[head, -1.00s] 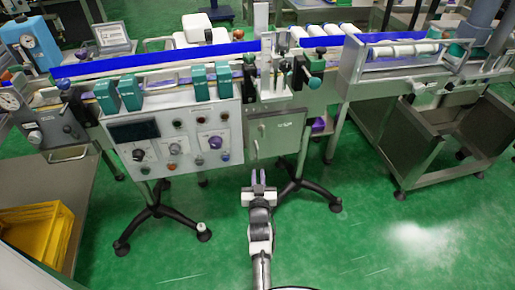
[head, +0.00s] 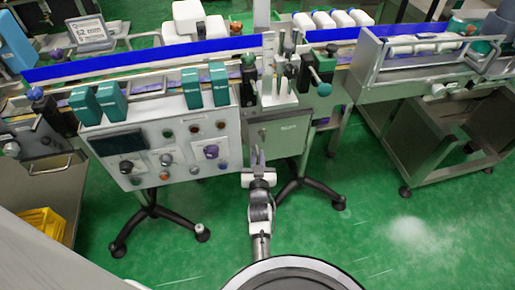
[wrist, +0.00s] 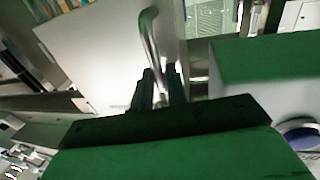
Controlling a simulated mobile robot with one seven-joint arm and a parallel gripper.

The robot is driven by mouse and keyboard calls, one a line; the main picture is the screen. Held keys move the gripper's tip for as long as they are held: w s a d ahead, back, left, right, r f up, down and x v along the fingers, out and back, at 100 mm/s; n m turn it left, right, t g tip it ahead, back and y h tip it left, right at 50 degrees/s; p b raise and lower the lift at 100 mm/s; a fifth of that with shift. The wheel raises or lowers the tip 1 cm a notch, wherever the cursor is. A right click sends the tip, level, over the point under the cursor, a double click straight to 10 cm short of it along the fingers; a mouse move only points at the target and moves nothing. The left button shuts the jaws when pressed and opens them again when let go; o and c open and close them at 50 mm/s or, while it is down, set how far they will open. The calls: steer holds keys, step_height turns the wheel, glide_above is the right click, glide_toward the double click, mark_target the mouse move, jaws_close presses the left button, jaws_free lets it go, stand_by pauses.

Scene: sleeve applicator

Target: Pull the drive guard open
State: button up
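The drive guard (head: 285,136) is a grey metal panel with a small label, under the conveyor and right of the control box. It looks closed. In the wrist view it is the pale panel (wrist: 95,45), with a bent metal bar handle (wrist: 150,38) on it. My gripper (head: 258,155) is in front of the guard's left edge. In the wrist view its two dark fingers (wrist: 162,88) stand apart on either side of the handle's near end. Whether either finger touches the handle cannot be told.
The control box (head: 170,150) with knobs and buttons hangs just left of the guard. Black tripod feet (head: 300,190) stand on both sides below. A steel frame (head: 430,150) is at the right. The green floor in front is clear.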

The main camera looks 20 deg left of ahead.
steer(key=shift+w+a, duration=0.15)
steer(key=shift+w, duration=0.15)
steer(key=shift+c, duration=0.4)
jaws_close()
steer(key=shift+s+r, duration=0.1)
steer(key=shift+s, duration=0.05)
